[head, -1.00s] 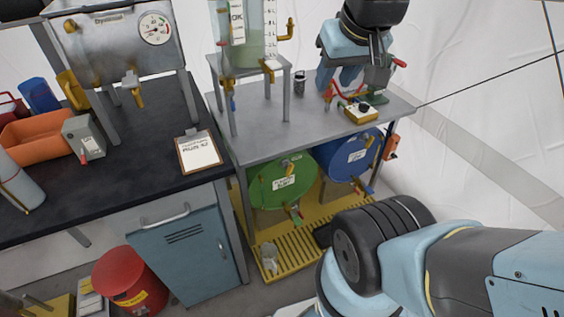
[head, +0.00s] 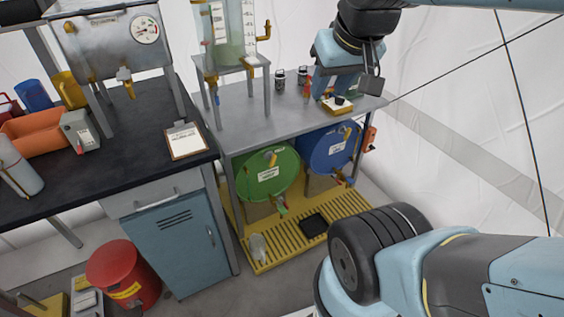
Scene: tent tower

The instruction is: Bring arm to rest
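My arm crosses the right side of the head view. Its large black-ringed joint and blue links fill the lower right. Its far end hangs from the top, over the right part of the grey bench. My gripper (head: 335,88) points down there, close to a small yellow and white box (head: 338,105) on the bench top. Whether it touches the box, and how far its fingers are apart, I cannot tell. A small grey square piece (head: 371,84) shows beside the gripper, and I cannot tell whether it hangs from it.
The grey bench (head: 245,135) holds a clear tank (head: 232,35) on a stand. Green (head: 268,175) and blue (head: 328,150) drums lie below, over a yellow grate (head: 275,250). A black worktop (head: 130,150) with a clipboard (head: 186,140) is at left. White tent wall is at right.

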